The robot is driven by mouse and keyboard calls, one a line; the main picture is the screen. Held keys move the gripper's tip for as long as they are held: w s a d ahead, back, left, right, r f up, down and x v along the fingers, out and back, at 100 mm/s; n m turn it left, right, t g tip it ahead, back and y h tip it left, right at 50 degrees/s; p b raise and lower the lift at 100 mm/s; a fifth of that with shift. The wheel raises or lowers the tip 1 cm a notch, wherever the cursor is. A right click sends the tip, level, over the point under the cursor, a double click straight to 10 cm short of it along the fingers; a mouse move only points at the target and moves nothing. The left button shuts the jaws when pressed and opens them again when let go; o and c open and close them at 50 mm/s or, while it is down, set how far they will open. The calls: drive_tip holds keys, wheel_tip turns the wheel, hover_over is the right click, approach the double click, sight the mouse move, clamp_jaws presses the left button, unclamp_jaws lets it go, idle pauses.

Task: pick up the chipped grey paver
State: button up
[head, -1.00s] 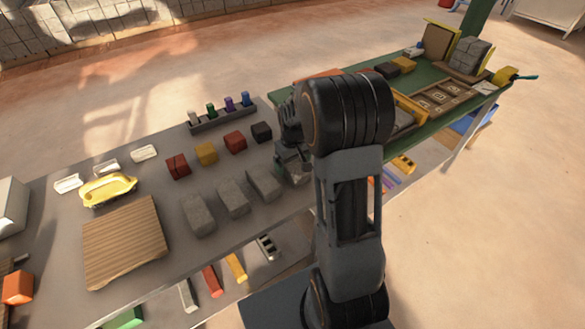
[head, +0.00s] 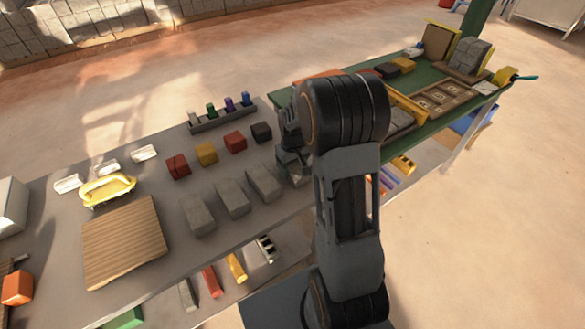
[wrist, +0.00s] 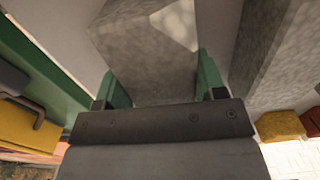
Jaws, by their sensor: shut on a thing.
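My gripper (wrist: 162,82) has its green fingers closed on either side of a grey paver (wrist: 150,50) in the wrist view. The paver has a pale, angular patch at its upper right, which looks like the chip. In the head view my gripper (head: 291,160) is at the right end of the row of grey pavers, mostly hidden by my arm. The held paver is mostly hidden there too. I cannot tell whether it touches the table.
Three more grey pavers (head: 232,198) lie left of my gripper; one (wrist: 275,55) is close beside it in the wrist view. Coloured blocks (head: 206,154) and a peg rack (head: 222,113) lie behind. A green table (head: 425,125) adjoins on the right.

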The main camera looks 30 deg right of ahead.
drive_tip(key=c, duration=0.5)
drive_tip(key=shift+r, duration=0.1)
drive_tip(key=shift+c, duration=0.2)
